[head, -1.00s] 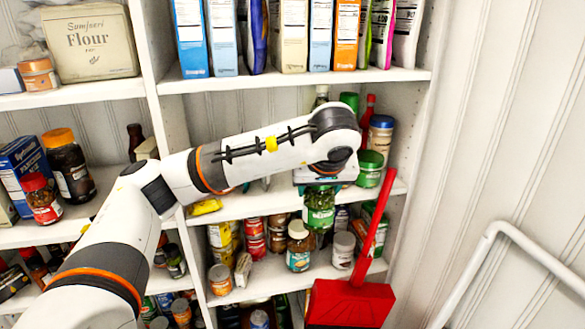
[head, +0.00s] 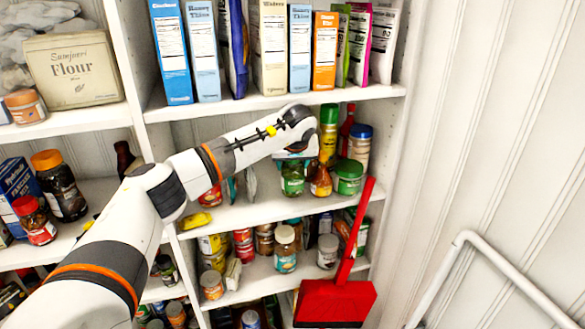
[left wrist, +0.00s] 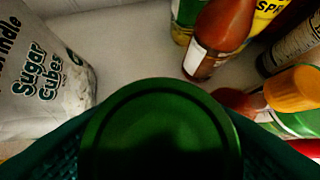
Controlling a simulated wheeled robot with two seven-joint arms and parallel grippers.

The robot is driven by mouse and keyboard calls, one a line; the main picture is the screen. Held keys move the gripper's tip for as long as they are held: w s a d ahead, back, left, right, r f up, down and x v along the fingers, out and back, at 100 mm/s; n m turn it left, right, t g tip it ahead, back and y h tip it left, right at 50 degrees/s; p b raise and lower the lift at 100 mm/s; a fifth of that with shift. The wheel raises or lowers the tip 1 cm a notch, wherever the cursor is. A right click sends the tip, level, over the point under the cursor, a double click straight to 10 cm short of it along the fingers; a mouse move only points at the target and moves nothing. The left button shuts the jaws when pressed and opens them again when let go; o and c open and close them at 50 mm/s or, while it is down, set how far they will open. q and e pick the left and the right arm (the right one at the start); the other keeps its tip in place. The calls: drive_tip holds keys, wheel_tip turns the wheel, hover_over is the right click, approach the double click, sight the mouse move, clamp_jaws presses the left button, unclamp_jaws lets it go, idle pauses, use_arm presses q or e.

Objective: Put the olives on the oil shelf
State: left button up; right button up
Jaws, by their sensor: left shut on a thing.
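The olives are a jar with a green lid (head: 292,178), in front of the bottles on the middle shelf (head: 250,213). My left gripper (head: 293,160) is shut on this jar from above. In the left wrist view the round green lid (left wrist: 160,130) fills the bottom middle between the fingers. A tall yellow bottle with a green cap (head: 328,130) and an orange-brown bottle (head: 321,184) stand beside the jar. I cannot tell whether the jar's base touches the shelf. My right gripper is not in view.
A green-lidded jar (head: 348,178) and a blue-lidded jar (head: 359,146) stand to the right. A Sugar Cubes bag (left wrist: 42,75) is left of the held jar. Boxes (head: 270,48) line the shelf above. A red dustpan (head: 335,302) stands in front at lower right.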

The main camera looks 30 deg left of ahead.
sight(292, 172)
use_arm(q)
wheel_tip(292, 172, down, 2)
drive_tip(key=shift+s+p, duration=0.1)
drive_tip(key=shift+p, duration=0.75)
drive_tip(key=shift+f, duration=0.45)
drive_tip(key=o, duration=1.3)
